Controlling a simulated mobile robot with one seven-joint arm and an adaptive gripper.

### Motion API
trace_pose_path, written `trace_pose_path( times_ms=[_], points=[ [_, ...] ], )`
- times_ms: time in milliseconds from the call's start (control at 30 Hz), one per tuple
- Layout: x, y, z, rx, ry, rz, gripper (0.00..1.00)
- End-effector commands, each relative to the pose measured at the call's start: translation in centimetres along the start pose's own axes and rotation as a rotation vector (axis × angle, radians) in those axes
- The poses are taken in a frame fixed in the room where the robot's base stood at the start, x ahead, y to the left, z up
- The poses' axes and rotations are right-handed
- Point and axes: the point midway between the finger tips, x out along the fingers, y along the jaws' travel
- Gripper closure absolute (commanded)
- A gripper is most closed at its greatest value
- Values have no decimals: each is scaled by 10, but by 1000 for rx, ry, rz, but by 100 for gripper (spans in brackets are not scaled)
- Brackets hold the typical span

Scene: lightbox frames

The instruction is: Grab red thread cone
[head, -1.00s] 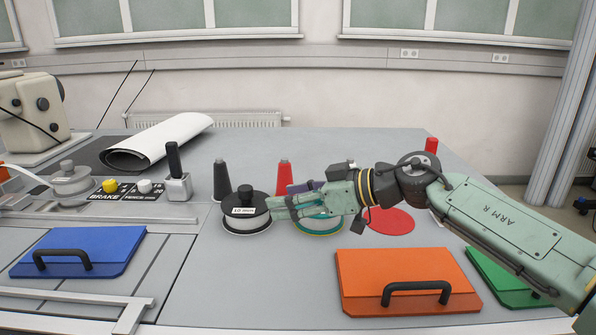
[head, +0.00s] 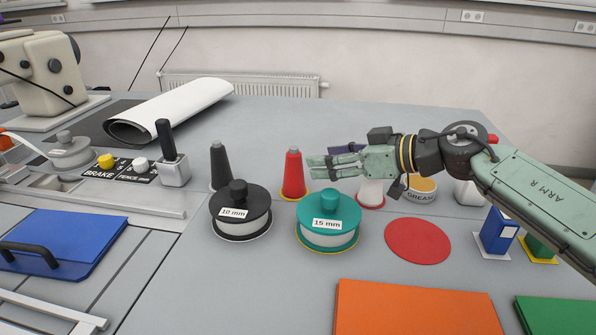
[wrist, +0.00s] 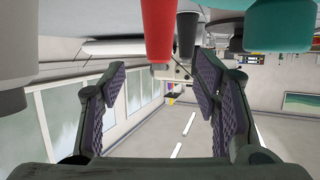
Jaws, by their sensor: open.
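The red thread cone (head: 293,175) stands upright on the table, right of a dark grey cone (head: 220,168). My gripper (head: 313,167) is open and lies level just right of the red cone, fingertips pointing at it. In the wrist view, which shows the table at the top, the red cone (wrist: 158,28) hangs down from the top edge, between the two spread fingers (wrist: 158,76) across the picture. It looks beyond the fingertips; I cannot tell whether anything touches. The dark grey cone (wrist: 187,35) shows behind it.
A black 10 mm spool (head: 240,213) and a teal 15 mm spool (head: 328,222) stand in front of the cones. A white spool (head: 371,192) and grease tin (head: 420,188) sit under my arm.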

Motion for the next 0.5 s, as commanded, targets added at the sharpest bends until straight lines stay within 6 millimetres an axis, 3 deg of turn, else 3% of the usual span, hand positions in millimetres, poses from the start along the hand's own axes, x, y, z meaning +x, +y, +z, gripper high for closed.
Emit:
trace_pose_path(
  times_ms=[133, 367, 500],
  points=[
    [24, -1, -3, 0, 0, -4, 44],
    [42, 0, -4, 0, 1, -2, 44],
    [62, 0, -11, 0, 2, -4, 44]
  ],
)
